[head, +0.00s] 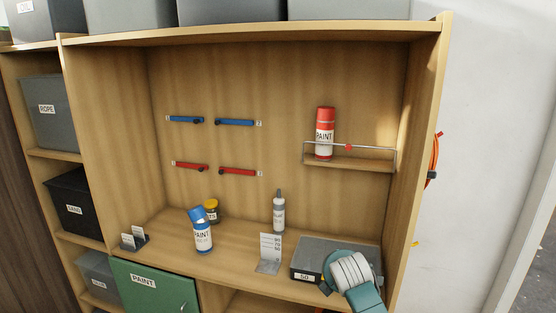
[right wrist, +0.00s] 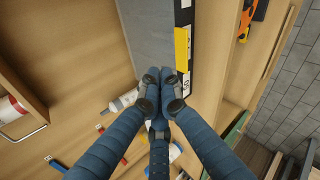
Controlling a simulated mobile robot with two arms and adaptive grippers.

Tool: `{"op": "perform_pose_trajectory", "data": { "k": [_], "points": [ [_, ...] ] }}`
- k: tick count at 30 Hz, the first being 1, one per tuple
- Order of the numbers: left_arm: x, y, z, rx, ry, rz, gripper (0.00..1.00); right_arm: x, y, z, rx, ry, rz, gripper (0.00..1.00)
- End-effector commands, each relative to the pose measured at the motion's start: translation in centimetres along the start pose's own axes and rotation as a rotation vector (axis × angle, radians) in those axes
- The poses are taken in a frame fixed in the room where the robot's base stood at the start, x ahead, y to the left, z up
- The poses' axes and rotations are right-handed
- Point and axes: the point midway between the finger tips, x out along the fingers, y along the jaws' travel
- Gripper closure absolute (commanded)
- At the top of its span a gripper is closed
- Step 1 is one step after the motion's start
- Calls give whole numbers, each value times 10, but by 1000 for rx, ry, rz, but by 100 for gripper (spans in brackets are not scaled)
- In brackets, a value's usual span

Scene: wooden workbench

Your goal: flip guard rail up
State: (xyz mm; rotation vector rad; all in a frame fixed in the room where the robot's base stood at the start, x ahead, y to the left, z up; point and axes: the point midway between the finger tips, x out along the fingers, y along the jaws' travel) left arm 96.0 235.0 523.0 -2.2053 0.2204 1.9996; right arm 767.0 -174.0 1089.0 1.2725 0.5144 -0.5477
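The guard rail (head: 375,149) is a thin grey wire frame with a red knob (head: 348,147). It stands above the front edge of a small wall shelf (head: 350,164). Its bar crosses in front of a red and white paint can (head: 325,120) upright on that shelf. The right wrist view shows part of the rail (right wrist: 25,136) at the left edge. My right gripper (head: 326,286) is low at the front edge of the grey box, well below and apart from the rail. Its blue fingers (right wrist: 164,78) are together with nothing visible between them. My left gripper is out of view.
Blue and red handles (head: 237,171) are on the back wall. The cabinet's right side wall (head: 418,130) is close to the rail.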

Motion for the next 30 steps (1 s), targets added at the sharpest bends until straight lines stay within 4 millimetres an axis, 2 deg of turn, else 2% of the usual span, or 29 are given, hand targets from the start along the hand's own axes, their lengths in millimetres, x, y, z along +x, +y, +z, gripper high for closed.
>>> {"op": "perform_pose_trajectory", "data": {
  "k": [1, 4, 6, 9, 12, 15, 18, 24, 30],
  "points": [
    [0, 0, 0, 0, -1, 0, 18, -4, -43, -8, 102, 19, -43, 100],
    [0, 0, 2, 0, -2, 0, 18, -22, -118, -20, 329, 40, -129, 100],
    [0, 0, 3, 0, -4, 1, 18, -40, -168, -26, 489, 40, -191, 100],
    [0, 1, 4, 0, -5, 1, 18, -76, -236, -32, 717, 24, -283, 100],
    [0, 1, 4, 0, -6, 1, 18, -114, -290, -34, 917, -13, -363, 100],
    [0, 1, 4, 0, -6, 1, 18, -147, -326, -34, 1067, -50, -421, 100],
    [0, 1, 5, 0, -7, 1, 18, -175, -352, -34, 1182, -88, -464, 100],
    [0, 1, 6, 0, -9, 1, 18, -224, -389, -32, 1358, -159, -532, 100],
    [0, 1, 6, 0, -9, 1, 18, -264, -413, -29, 1490, -227, -577, 100]
  ]
}}
